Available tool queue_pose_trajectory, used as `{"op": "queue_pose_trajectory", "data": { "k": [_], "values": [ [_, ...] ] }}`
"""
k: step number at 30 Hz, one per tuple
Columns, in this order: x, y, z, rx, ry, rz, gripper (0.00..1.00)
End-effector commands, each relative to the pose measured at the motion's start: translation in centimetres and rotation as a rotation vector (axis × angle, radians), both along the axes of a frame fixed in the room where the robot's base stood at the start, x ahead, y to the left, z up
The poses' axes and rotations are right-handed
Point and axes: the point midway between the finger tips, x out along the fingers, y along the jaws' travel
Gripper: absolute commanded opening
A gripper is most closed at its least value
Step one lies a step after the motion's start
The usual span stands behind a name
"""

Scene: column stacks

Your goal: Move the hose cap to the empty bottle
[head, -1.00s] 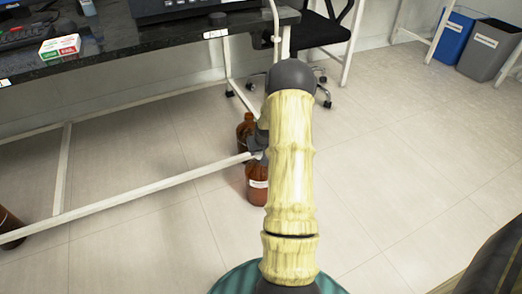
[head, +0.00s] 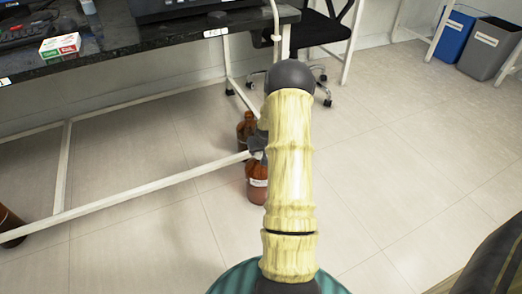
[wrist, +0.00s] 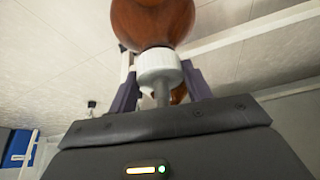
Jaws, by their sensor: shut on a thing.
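My gripper (wrist: 159,76) is shut on the hose cap (wrist: 158,64), a white ribbed cap with a grey stem. In the wrist view the cap is at the mouth of a brown bottle (wrist: 152,20); I cannot tell if it is seated on the neck. Part of another brown bottle (wrist: 178,93) shows behind the stem. In the head view a rear brown bottle (head: 245,128) and a front brown bottle (head: 257,190) with a white label stand on the floor. My arm hides the cap and most of the gripper there. I cannot tell which bottle is empty.
A dark-topped bench (head: 130,38) is at the upper left, with a white frame rail (head: 150,193) running low beside the bottles. A chair (head: 325,32) stands behind. Blue (head: 452,32) and grey (head: 487,50) bins are at the upper right. The floor to the right is clear.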

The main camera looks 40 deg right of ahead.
Motion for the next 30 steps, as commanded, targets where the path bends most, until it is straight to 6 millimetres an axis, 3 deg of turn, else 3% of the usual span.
{"op": "queue_pose_trajectory", "data": {
  "k": [4, 5, 8, 9, 20, 30],
  "values": [
    [0.0, 0.0, 0.0, 0.0, -0.001, 0.0, 0.27],
    [0.0, 0.0, 0.0, 0.0, -0.001, 0.0, 0.53],
    [0.0, 0.0, 0.0, 0.0, -0.001, 0.0, 0.73],
    [0.0, 0.0, 0.0, 0.0, -0.001, 0.0, 0.75],
    [-0.1, 0.1, 0.6, 0.0, -0.001, 0.0, 0.75],
    [-2.1, 0.9, 5.9, -0.001, -0.002, 0.0, 0.75]
  ]
}}
